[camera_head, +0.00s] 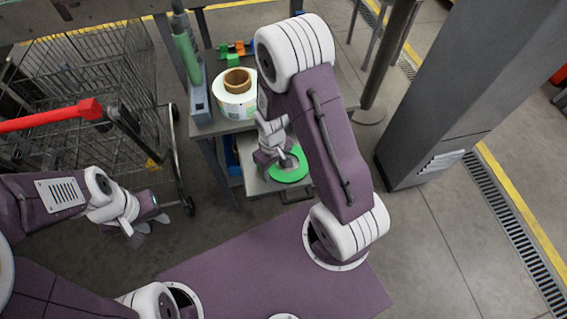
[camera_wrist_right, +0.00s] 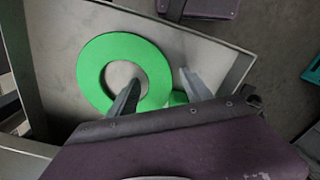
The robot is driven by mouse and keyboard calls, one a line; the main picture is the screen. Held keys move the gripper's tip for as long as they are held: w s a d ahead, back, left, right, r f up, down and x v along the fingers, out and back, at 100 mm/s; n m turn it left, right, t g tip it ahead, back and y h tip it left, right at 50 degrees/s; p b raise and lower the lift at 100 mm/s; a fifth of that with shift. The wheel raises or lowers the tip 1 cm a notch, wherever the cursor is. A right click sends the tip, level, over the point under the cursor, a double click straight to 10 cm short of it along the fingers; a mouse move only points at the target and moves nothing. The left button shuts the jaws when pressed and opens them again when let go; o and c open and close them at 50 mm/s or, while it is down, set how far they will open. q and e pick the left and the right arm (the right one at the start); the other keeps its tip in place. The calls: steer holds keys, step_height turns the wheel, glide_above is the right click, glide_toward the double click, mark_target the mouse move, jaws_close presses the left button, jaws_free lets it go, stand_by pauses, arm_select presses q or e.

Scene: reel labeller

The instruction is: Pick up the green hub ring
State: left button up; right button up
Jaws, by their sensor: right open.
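The green hub ring (camera_head: 290,176) lies flat in a grey tray (camera_wrist_right: 225,57) on the lower level of the stand. In the right wrist view the ring (camera_wrist_right: 88,75) shows its round hole and the tray floor through it. My right gripper (camera_wrist_right: 160,92) is open above the ring. One finger is over the hole and the other is beyond the outer edge, with the band between them. I cannot tell whether the fingers touch it. In the head view my right gripper (camera_head: 283,162) partly covers the ring. My left gripper (camera_head: 149,230) is open and empty over the floor.
A small green piece (camera_wrist_right: 178,98) shows beside the ring, partly hidden. A white label reel (camera_head: 236,103) with a brown core stands on the upper surface, near orange and green parts (camera_head: 234,60). A wire cart (camera_head: 90,70) with a red handle stands left. A grey pillar (camera_head: 440,90) stands right.

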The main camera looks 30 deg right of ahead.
steer(key=shift+r, duration=0.1)
jaws_close()
steer(key=shift+r, duration=0.15)
